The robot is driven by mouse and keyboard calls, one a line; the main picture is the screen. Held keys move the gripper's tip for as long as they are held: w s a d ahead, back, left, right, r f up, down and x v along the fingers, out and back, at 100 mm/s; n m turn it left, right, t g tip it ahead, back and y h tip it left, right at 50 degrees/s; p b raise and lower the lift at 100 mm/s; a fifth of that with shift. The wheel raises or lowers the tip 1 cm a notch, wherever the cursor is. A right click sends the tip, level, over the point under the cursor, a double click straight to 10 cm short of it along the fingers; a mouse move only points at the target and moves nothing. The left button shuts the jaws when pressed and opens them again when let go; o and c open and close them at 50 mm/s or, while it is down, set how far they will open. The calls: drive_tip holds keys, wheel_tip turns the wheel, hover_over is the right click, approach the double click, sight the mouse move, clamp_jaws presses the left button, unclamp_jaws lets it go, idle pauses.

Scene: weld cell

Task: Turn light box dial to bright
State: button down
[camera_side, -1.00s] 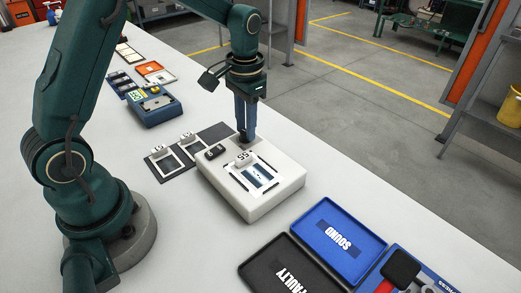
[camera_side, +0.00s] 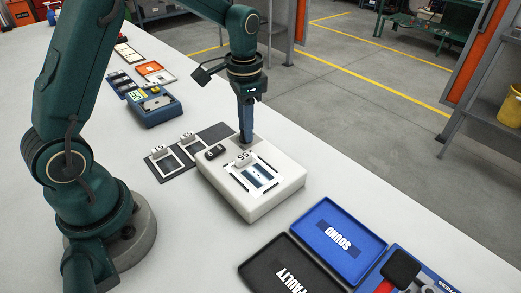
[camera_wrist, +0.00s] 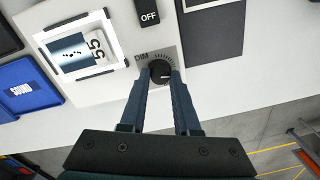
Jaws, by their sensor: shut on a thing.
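The white light box (camera_side: 258,207) stands on the table in the side view. Its black round dial (camera_wrist: 159,71) sits in a grey panel in the wrist view, with a "DIM" label to its upper left and tick marks around its top. My gripper (camera_wrist: 160,80) points down at the box with its two fingers on either side of the dial, shut on it. In the side view my gripper (camera_side: 246,138) hides the dial. A small light mark shows on the dial's right part; its exact setting is hard to read. A black switch (camera_wrist: 148,12) beside it reads "OFF".
A white-framed film (camera_side: 259,177) with a "55" tag lies on the box. Two more framed films lie on a dark mat (camera_side: 208,138). The blue "SOUND" tray (camera_side: 325,213) and black "FAULTY" tray (camera_side: 268,262) lie in front. A blue device (camera_side: 152,113) stands further back.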

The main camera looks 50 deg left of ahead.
drive_tip(key=shift+w, duration=0.1)
drive_tip(key=c, duration=0.6)
unclamp_jaws()
drive_tip(key=shift+r, duration=0.15)
drive_tip(key=shift+d+r, duration=0.1)
drive_tip(key=shift+r, duration=2.35)
